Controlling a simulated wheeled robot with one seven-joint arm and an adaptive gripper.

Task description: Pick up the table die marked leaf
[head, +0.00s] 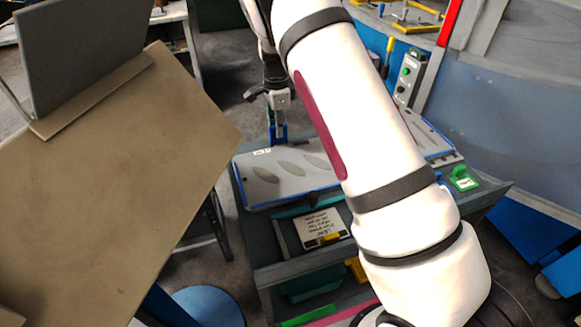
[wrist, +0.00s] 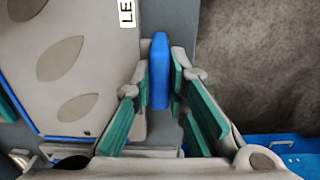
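The table die marked leaf (head: 300,184) is a pale grey plate with a blue rim and leaf-shaped outlines, lying on the dark bench in the head view. In the wrist view its plate (wrist: 100,75) fills the left, with a label reading "LE" cut off at the top. An upright blue grip (wrist: 160,70) stands by the plate's right edge. My gripper (wrist: 161,82) has its teal-padded fingers on both sides of this grip, very close to it. I cannot tell whether both pads touch.
My white arm hides the middle of the bench. A second pale plate (head: 428,137) lies right of it. Below the die is an open drawer (head: 290,235) with a handwritten card (head: 321,228). A brown tabletop (head: 110,170) stands left. A button box (head: 408,78) stands behind.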

